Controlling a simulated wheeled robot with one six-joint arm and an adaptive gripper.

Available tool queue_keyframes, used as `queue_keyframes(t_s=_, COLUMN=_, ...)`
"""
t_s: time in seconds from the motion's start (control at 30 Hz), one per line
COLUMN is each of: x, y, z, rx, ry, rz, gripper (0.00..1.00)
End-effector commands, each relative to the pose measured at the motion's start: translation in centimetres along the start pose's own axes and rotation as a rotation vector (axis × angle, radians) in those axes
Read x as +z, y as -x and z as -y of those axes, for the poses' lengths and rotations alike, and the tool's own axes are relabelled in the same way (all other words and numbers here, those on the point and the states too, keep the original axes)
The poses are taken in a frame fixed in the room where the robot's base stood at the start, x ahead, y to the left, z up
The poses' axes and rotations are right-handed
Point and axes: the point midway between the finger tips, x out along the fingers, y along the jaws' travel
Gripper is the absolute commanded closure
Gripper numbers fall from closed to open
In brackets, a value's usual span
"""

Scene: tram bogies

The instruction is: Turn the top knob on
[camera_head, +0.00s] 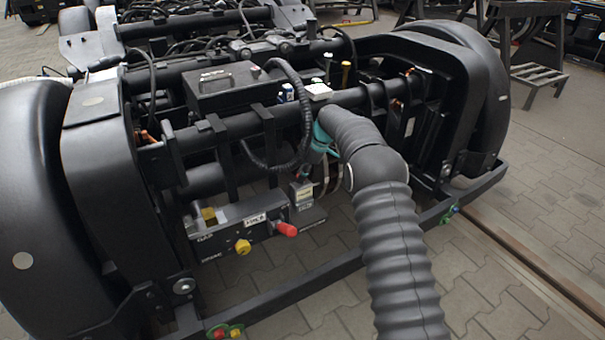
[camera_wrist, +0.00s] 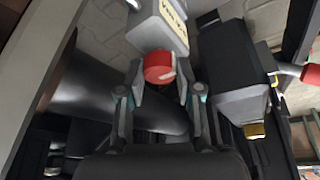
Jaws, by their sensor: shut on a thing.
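A round red knob (camera_wrist: 157,67) sits on the end of a small pale box (camera_wrist: 158,27) with a label in the wrist view. My gripper (camera_wrist: 160,78) has one finger on each side of the knob and is shut on it. A pale mark shows on the knob's right side. In the head view the small box (camera_head: 302,191) stands below my gripper's teal part (camera_head: 322,140). The knob is largely hidden there by my gripper. How far the knob is turned I cannot tell.
A panel (camera_head: 240,226) carries a red handle (camera_head: 286,229) and a yellow knob (camera_head: 243,247) just left of the small box. A thick black bar (camera_head: 240,124) and a looped hose (camera_head: 306,125) lie close to my gripper. Paved floor is open at right.

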Motion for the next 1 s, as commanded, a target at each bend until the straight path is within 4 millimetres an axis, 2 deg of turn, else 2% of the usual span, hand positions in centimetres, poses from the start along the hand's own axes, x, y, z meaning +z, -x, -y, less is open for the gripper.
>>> queue_keyframes(t_s=0.1, x=0.1, y=0.0, z=0.0, rx=0.0, ry=-0.001, rz=0.001, gripper=1.0)
queue_keyframes(t_s=0.13, x=0.1, y=0.0, z=0.0, rx=0.0, ry=-0.001, rz=0.001, gripper=0.63)
queue_keyframes(t_s=0.2, x=0.1, y=0.0, z=0.0, rx=0.0, ry=-0.001, rz=0.001, gripper=0.46)
queue_keyframes(t_s=0.23, x=0.1, y=0.0, z=0.0, rx=0.0, ry=-0.001, rz=0.001, gripper=0.4)
queue_keyframes(t_s=0.53, x=-0.1, y=0.0, z=0.0, rx=0.0, ry=0.0, rz=0.0, gripper=0.4)
queue_keyframes(t_s=0.67, x=-0.1, y=0.9, z=0.0, rx=0.001, ry=0.0, rz=0.0, gripper=0.4)
queue_keyframes(t_s=0.77, x=0.0, y=2.2, z=-0.1, rx=0.003, ry=-0.001, rz=0.0, gripper=0.4)
queue_keyframes(t_s=1.0, x=0.0, y=7.0, z=-0.1, rx=0.003, ry=-0.002, rz=0.0, gripper=0.4)
